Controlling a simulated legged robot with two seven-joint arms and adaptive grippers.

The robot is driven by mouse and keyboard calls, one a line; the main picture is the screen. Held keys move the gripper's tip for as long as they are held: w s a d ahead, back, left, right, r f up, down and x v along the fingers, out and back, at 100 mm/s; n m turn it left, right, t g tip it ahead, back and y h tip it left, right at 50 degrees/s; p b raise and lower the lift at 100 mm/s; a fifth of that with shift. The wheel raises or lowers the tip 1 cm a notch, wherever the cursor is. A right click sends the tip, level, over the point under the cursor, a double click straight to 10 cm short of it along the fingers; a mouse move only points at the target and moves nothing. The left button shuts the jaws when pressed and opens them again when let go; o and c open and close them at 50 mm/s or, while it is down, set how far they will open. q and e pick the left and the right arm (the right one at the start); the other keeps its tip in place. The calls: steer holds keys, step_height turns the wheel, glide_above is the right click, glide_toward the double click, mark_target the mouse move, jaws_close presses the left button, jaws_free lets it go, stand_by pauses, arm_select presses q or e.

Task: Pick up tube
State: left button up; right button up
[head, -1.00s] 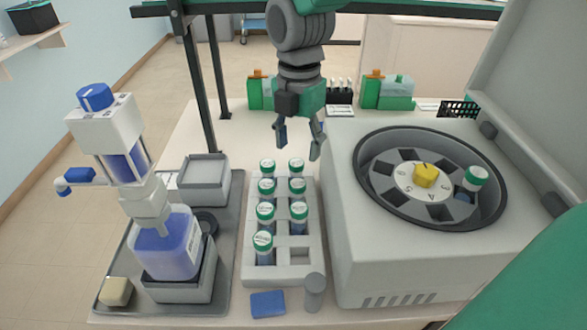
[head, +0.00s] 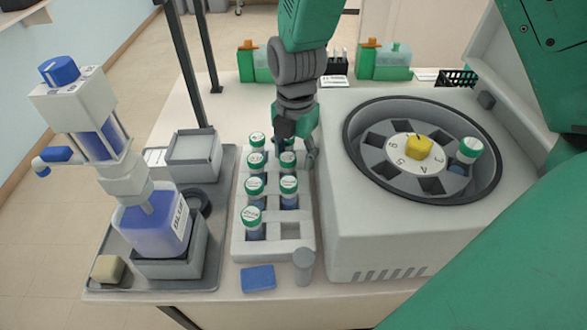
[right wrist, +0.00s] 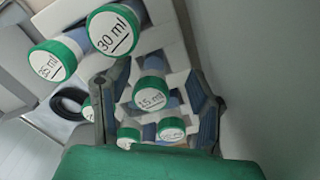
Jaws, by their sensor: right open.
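The tube rack (head: 240,245) is pale grey and holds several upright green-capped tubes in two columns. A tube (head: 257,140) stands at the back left, and another (head: 288,160) sits in the right column, close in front of my right gripper (head: 296,152). The gripper points down at the rack's back right, open and empty; it hides the back-right tube. In the right wrist view, a "15 ml" tube (right wrist: 150,92) shows between the open fingers of the gripper (right wrist: 155,118), not gripped. Tubes marked "30 ml" (right wrist: 112,32) and "35 ml" (right wrist: 55,60) are beside it. My left gripper is not in view.
A grey centrifuge (head: 345,235) with one green-capped tube (head: 469,149) in its rotor stands close right of the rack. A blue dispenser bottle (head: 150,225) on a grey tray is at left.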

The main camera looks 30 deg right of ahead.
mark_target(283, 160)
steer(key=shift+s+a+f, duration=0.1)
steer(key=shift+a+f, duration=0.1)
steer(key=shift+f, duration=0.4)
steer(key=shift+a+f, duration=0.15)
steer(key=shift+f, duration=0.45)
steer(key=shift+a, duration=0.95)
steer(key=shift+a+r, duration=0.15)
steer(key=shift+a, duration=0.2)
steer(key=c, duration=0.5)
steer(key=shift+d, duration=0.2)
steer(key=c, duration=0.5)
steer(key=shift+d, duration=0.95)
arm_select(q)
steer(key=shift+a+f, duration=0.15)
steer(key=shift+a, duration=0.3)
arm_select(e)
steer(key=shift+f, duration=0.2)
